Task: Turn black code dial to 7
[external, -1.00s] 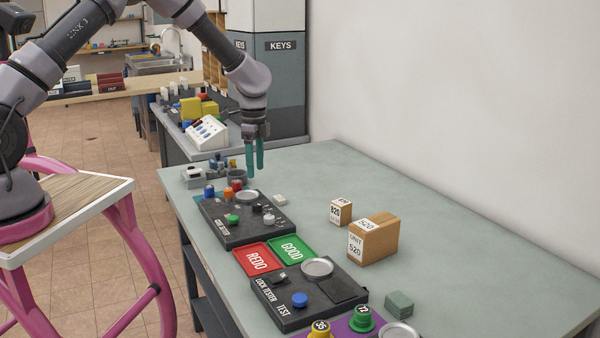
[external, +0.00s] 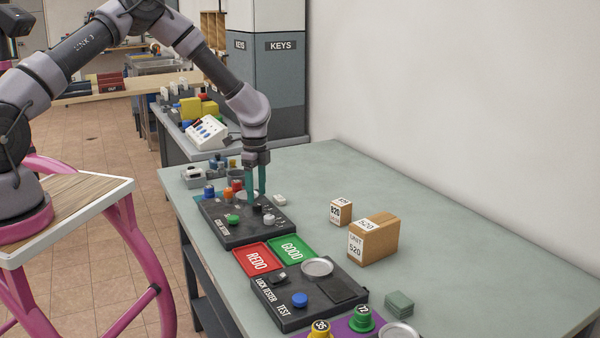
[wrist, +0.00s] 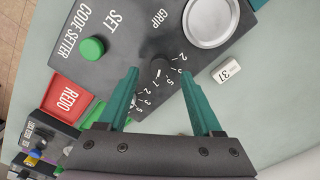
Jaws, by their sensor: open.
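The black code dial (wrist: 158,70) sits on the dark code setter panel (wrist: 118,68), ringed by white printed numbers. A small white mark shows on the dial; I cannot tell surely which number it points at. My gripper (wrist: 160,67) is open, one teal finger on each side of the dial in the wrist view. In the external view my gripper (external: 256,192) points down just above the code setter (external: 225,232), fingers apart. Whether the fingers touch the dial cannot be told. The dial is small and partly hidden there.
The code setter also bears a green button (external: 233,219), a round silver dish (wrist: 212,18) and a grey knob (external: 268,219). A white tag (wrist: 226,71) lies beside it. Red REDO (external: 257,258) and green GOOD (external: 291,249) trays lie nearer. The right of the table is free past the boxes (external: 373,240).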

